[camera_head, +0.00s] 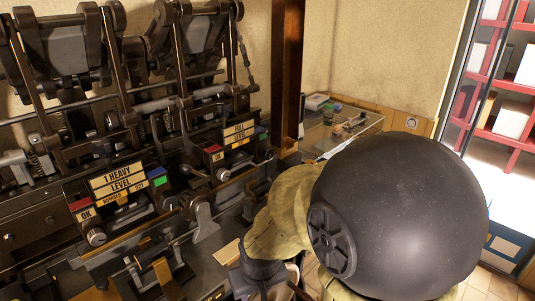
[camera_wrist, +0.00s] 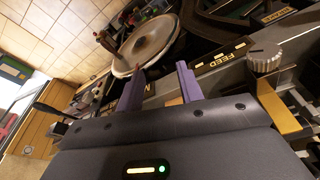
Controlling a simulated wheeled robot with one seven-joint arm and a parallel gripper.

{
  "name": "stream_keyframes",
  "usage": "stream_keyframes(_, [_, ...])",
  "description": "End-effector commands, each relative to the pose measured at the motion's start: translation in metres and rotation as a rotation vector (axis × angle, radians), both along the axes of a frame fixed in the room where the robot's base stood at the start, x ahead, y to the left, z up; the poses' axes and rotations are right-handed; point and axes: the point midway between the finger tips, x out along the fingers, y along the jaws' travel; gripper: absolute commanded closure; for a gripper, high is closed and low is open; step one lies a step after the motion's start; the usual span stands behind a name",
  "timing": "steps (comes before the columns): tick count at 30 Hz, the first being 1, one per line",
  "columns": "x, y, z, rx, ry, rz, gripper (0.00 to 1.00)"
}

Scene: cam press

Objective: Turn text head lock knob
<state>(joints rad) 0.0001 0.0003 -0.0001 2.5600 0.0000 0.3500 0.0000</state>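In the head view, my arm covers the lower right and the gripper's fingertips cannot be made out. Two silver knobs show there on the machine's front, a left one (camera_head: 96,236) and a right one (camera_head: 222,173).
A round metal disc (camera_wrist: 146,44) stands beyond the fingers. A black lever (camera_wrist: 50,110) is at the left. Tiled floor (camera_wrist: 60,22) lies beyond.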

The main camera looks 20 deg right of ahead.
Motion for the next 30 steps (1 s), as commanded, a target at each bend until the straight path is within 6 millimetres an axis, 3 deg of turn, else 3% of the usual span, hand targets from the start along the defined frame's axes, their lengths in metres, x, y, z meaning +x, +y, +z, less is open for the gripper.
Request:
stream_keyframes(1, [0.0, 0.0, 0.0, 0.0, -0.001, 0.0, 0.54])
stream_keyframes(3, [0.004, -0.003, 0.001, -0.002, -0.012, -0.008, 0.4])
stream_keyframes(8, [0.04, -0.022, 0.007, -0.022, -0.113, -0.059, 0.39])
stream_keyframes(15, [0.144, -0.1, 0.035, -0.03, -0.46, -0.2, 0.39])
stream_keyframes(19, [0.189, -0.142, 0.053, 0.015, -0.653, -0.242, 0.39])
stream_keyframes(24, [0.227, -0.186, 0.074, 0.127, -0.862, -0.254, 0.39])
stream_keyframes(30, [0.242, -0.232, 0.092, 0.341, -1.051, -0.226, 0.39])
